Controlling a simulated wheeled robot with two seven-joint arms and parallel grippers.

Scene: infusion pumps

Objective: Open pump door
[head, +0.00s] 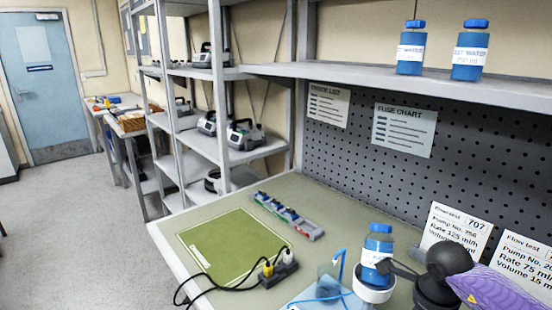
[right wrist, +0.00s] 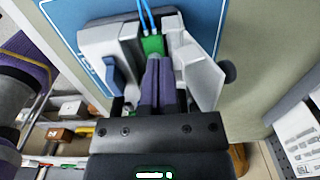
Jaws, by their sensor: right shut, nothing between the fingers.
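The pump (right wrist: 105,45) is a pale grey unit on a blue mat in the right wrist view. A blue lever (right wrist: 113,75) is on its left part. A green piece (right wrist: 152,46) sits in its middle, with two blue tubes running up from it. A pale panel, seemingly the pump door (right wrist: 203,78), stands out at an angle on the right, apart from the body at its lower end. My right gripper (right wrist: 155,62) is shut and empty, its fingertips just below the green piece, between body and panel. Whether they touch anything is unclear. My left gripper is not in view.
In the head view, a blue-capped bottle (head: 377,245) stands in a white ring holder (head: 374,292). A green mat (head: 235,245), a socket block with black cables (head: 279,268) and a narrow tray (head: 288,216) lie on the bench. A perforated panel (head: 470,150) rises behind.

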